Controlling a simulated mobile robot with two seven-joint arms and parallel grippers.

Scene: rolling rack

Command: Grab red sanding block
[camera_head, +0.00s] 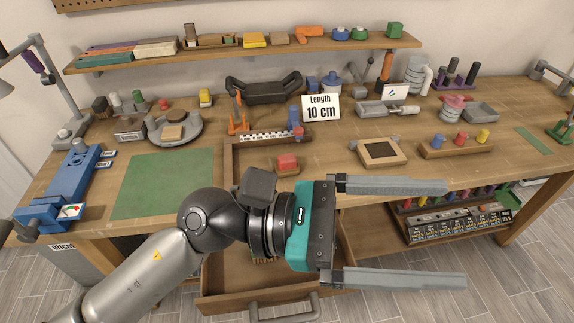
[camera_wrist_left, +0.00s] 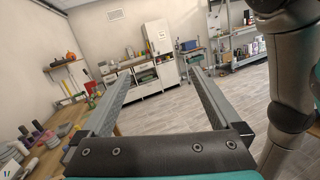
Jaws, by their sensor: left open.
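A small red sanding block (camera_head: 287,162) with a wooden-coloured lower part rests on the workbench, near its front edge and just behind the open drawer. My left gripper (camera_head: 456,234) is open and empty in front of the bench, its two long grey fingers pointing right. The block lies behind and to the left of the fingers, apart from them. In the left wrist view the open fingers (camera_wrist_left: 161,73) point out into the room, with nothing between them, and I cannot make out the block there. My right gripper is not in view.
The open drawer (camera_head: 225,304) sticks out below my left arm. A green mat (camera_head: 165,184) lies left of the block, a framed wooden tray (camera_head: 379,152) right. A "Length 10 cm" sign (camera_head: 321,108) and a ruler strip (camera_head: 262,137) stand behind. A rack of coloured pegs (camera_head: 456,147) is farther right.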

